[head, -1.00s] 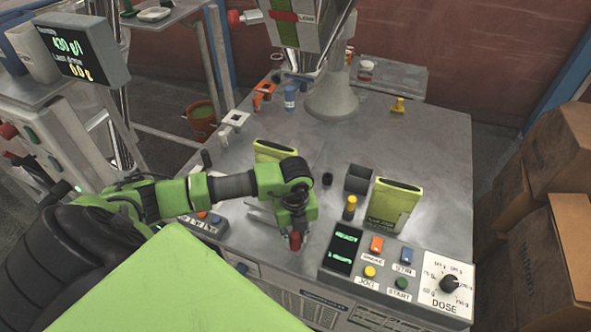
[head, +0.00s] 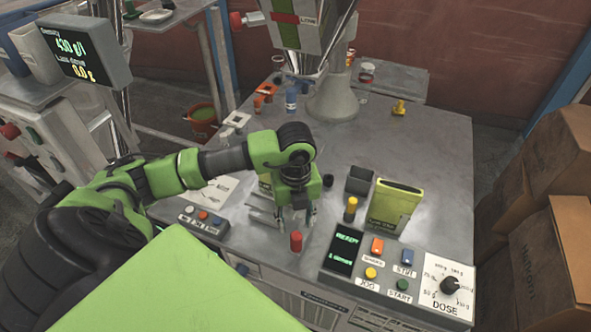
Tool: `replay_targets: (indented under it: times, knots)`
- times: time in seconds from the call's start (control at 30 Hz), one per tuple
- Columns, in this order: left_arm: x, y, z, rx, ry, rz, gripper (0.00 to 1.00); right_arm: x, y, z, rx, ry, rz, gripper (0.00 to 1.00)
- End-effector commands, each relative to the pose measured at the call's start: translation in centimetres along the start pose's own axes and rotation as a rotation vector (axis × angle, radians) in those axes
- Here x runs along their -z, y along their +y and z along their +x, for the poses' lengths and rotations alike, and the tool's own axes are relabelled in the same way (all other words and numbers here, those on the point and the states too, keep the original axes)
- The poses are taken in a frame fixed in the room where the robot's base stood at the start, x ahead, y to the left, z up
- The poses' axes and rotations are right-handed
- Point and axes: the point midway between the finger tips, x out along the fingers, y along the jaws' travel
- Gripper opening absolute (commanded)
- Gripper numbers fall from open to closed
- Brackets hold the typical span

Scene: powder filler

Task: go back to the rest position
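My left gripper (head: 295,217) hangs over the steel table with its fingers apart, pointing down. Nothing shows between the fingers. A small red cylinder (head: 296,242) stands upright on the table just nearer than the fingers and apart from them. My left arm reaches in from the left, bent at the wrist. My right gripper is not in view.
The steel table (head: 420,160) holds a green pouch (head: 395,207), a dark square cup (head: 359,181), a yellow-topped cylinder (head: 351,209) and a control panel (head: 370,262). The filler column (head: 333,100) stands behind. Cardboard boxes (head: 550,240) are at right.

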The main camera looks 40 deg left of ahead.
Motion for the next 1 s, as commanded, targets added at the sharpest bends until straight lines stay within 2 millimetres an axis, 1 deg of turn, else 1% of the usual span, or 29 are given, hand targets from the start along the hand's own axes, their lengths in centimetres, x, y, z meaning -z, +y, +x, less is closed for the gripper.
replay_targets:
  times: [0.03, 0.1, 0.23, 0.8, 0.87, 0.9, 0.97, 1.0]
  knots:
    - [-0.1, -0.1, -0.8, 0.002, -0.002, 0.001, 0.39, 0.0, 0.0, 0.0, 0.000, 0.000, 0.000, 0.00]
    - [0.0, 0.0, -1.6, 0.001, -0.001, 0.001, 0.39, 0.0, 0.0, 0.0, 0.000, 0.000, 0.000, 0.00]
    - [0.0, 0.0, -2.3, 0.000, 0.000, 0.001, 0.39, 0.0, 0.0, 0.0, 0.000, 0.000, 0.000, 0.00]
    - [0.2, -0.1, -2.3, 0.003, 0.005, 0.003, 0.39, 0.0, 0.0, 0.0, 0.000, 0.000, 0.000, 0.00]
    - [0.8, -0.5, -2.2, 0.022, 0.023, 0.017, 0.39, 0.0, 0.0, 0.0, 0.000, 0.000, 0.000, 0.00]
    - [1.7, -1.2, -2.1, 0.047, 0.046, 0.034, 0.39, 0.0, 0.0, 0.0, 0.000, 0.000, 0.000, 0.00]
    - [3.7, -2.6, -1.9, 0.106, 0.103, 0.074, 0.39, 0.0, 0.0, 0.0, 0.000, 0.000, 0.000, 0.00]
    - [5.5, -3.9, -1.9, 0.163, 0.152, 0.106, 0.39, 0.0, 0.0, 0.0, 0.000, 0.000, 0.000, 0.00]
